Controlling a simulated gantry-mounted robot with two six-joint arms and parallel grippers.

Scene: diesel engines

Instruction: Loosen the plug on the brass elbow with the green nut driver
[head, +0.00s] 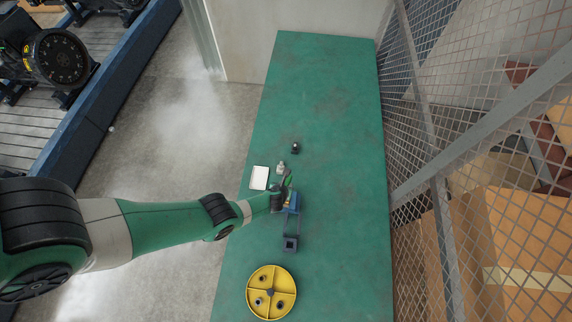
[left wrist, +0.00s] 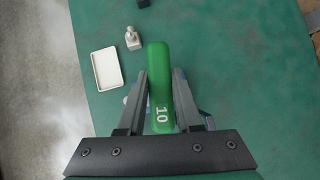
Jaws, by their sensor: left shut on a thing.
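My left gripper (head: 284,190) is over the green table, beside a small blue fixture (head: 294,203). In the left wrist view, its two fingers (left wrist: 162,76) are shut on the green nut driver (left wrist: 159,60), whose handle carries a white "10". The handle points up toward the wrist camera and hides the driver's lower end. A bit of yellowish colour shows at the blue fixture in the head view, but I cannot make out the brass elbow or its plug. I cannot tell whether the driver touches the plug. My right gripper is not in view.
A white tray (head: 260,178), a small pale fitting (head: 281,168) and a black piece (head: 295,148) lie beyond the gripper on the table (head: 325,90). A dark square part (head: 290,243) and a yellow divided round tray (head: 250,281) are nearer. Wire mesh (head: 430,130) borders the right side.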

